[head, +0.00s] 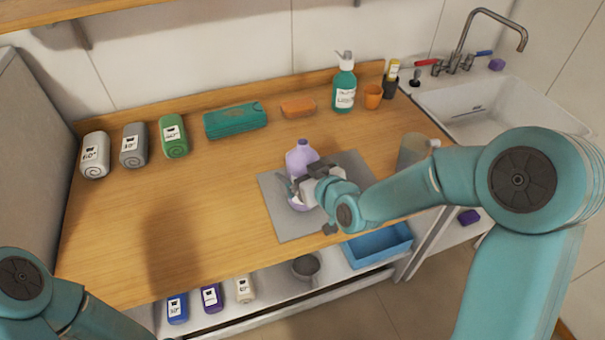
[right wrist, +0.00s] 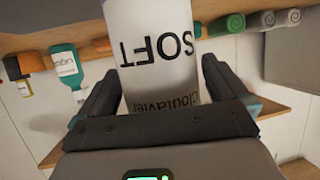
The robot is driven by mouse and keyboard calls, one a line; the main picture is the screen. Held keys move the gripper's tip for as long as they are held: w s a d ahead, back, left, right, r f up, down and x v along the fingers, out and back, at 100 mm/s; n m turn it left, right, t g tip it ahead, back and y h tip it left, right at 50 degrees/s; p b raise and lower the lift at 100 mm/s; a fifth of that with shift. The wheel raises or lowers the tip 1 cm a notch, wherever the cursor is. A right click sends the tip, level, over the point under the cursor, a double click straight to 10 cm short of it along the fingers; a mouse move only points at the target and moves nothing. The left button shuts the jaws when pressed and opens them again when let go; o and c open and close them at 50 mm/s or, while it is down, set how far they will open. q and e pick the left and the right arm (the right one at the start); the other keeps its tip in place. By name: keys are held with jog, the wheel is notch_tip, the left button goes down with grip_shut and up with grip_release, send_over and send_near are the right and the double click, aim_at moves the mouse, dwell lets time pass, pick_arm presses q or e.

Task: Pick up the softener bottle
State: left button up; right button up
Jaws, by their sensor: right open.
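The softener bottle (head: 302,156) is lilac and stands upright on a grey mat (head: 285,222) near the counter's front edge. My right gripper (head: 303,187) is at the bottle's side, with its open fingers on either side of the body. In the right wrist view the bottle (right wrist: 158,50) fills the space between the fingers, its "SOFT" label upside down. A gap shows beside the bottle at the right finger; contact on the left is unclear. My left arm shows at the lower left, with its gripper out of view.
Rolled towels (head: 174,136), a teal pack (head: 235,120), an orange bar (head: 298,107), a green pump bottle (head: 344,88) and an orange cup (head: 373,96) line the counter's back. A sink (head: 500,103) is at right. The counter's left middle is clear.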

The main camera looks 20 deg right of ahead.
jog(key=shift+s, duration=0.15)
jog(key=shift+r, duration=0.1)
jog(key=c, duration=1.5)
